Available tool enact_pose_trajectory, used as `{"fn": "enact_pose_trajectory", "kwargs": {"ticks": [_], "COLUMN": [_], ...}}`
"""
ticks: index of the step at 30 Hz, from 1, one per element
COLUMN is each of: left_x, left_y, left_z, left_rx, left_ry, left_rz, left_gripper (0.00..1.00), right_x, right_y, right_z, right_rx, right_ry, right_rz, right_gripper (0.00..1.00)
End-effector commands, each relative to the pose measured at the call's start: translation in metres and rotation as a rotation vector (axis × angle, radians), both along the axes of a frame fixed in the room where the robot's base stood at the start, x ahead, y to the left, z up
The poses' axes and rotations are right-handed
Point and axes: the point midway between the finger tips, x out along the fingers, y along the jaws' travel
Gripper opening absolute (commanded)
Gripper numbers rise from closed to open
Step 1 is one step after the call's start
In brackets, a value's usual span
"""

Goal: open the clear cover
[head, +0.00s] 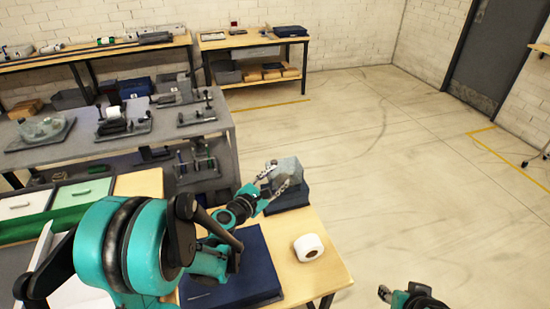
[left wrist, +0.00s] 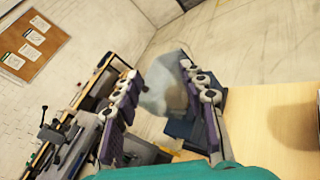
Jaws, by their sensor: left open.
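The clear cover (head: 287,166) is a greyish see-through piece on a dark blue box (head: 288,198) at the back of the wooden table. My left gripper (head: 279,174) is at the cover's near side with its fingers apart. In the left wrist view, the cover (left wrist: 163,95) shows beyond and between the open fingers (left wrist: 158,72), with the blue box (left wrist: 186,132) below it. I cannot tell whether a finger touches the cover. My right gripper (head: 387,293) is at the bottom edge, away from the table, and its jaw opening is unclear.
A large dark blue case (head: 250,270) lies under my left arm. A grey bench (head: 140,130) with fixtures is at the left. Open floor lies to the right.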

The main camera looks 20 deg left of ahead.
Motion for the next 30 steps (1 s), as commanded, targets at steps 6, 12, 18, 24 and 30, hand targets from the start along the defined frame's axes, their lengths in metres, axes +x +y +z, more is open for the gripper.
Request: {"fn": "enact_pose_trajectory", "kwargs": {"ticks": [6, 12, 18, 24, 30], "left_x": [0.019, 0.031, 0.062, 0.089, 0.098], "left_y": [0.038, 0.045, 0.038, 0.033, 0.031], "left_z": [-0.011, -0.016, -0.017, -0.017, -0.015], "left_rx": [-0.427, -0.533, -0.533, -0.531, -0.530], "left_ry": [-0.005, -0.006, -0.006, -0.007, -0.007], "left_rz": [0.125, 0.148, 0.147, 0.148, 0.148], "left_gripper": [0.42, 0.42, 0.42, 0.42, 0.42], "right_x": [0.000, 0.000, 0.000, 0.000, 0.000], "right_y": [0.000, 0.000, 0.000, 0.000, 0.000], "right_z": [0.008, 0.007, 0.001, -0.004, -0.005], "right_rx": [0.000, 0.000, 0.000, 0.000, 0.000], "right_ry": [0.000, 0.000, 0.000, 0.000, 0.000], "right_rz": [0.000, 0.000, 0.000, 0.000, 0.000], "right_gripper": [0.40, 0.40, 0.40, 0.40, 0.40]}}
